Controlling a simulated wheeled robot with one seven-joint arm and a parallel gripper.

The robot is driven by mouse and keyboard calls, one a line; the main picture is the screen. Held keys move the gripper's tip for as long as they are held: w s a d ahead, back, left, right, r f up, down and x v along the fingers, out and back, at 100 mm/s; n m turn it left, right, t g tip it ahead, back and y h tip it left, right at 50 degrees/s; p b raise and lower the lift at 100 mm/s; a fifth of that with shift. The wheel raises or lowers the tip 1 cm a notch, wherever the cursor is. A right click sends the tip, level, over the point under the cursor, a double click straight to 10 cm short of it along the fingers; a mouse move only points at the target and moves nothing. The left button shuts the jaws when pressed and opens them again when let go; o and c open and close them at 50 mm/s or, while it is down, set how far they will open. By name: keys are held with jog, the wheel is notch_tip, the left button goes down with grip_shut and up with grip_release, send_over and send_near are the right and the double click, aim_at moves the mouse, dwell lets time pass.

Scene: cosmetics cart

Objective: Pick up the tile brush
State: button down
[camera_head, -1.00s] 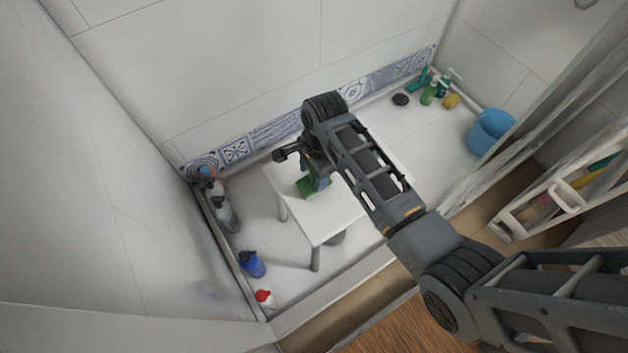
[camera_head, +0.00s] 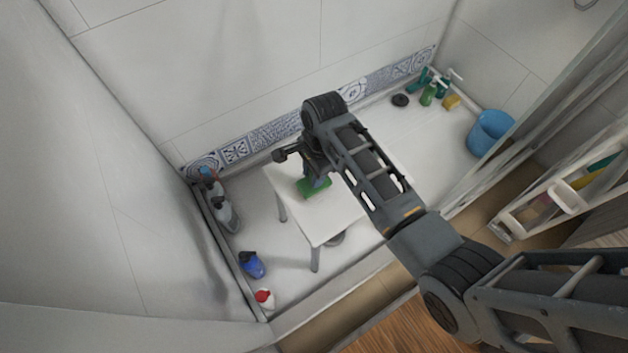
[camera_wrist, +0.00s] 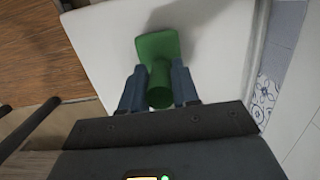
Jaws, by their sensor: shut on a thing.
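The tile brush (camera_head: 314,187) is green, with a flat rectangular head and a thick round handle. It is over the white stool (camera_head: 325,222), and I cannot tell whether its head still touches the seat. In the wrist view the tile brush (camera_wrist: 158,47) has its handle between the two blue-grey fingers of my gripper (camera_wrist: 158,88). My gripper is shut on the handle. In the head view my gripper (camera_head: 313,176) is above the stool, partly hidden by my own arm.
Bottles (camera_head: 223,208) stand along the left edge of the shower floor, with a blue bottle (camera_head: 252,265) and a red-capped white bottle (camera_head: 264,299) nearer. A blue bucket (camera_head: 490,134) and green bottles (camera_head: 429,93) are at the back right. A cart (camera_head: 560,195) stands at the right.

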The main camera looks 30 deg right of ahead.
jog(key=shift+r, duration=0.5)
jog(key=r, duration=0.2)
jog(key=d+r+p, duration=0.1)
jog(key=r, duration=0.1)
jog(key=shift+s, duration=0.2)
jog(key=s+d+r, duration=0.4)
jog(key=d+r, duration=0.2)
jog(key=d, duration=0.3)
jog(key=shift+s+d+p, duration=0.25)
jog(key=shift+d+p, duration=0.1)
jog(key=shift+p, duration=0.1)
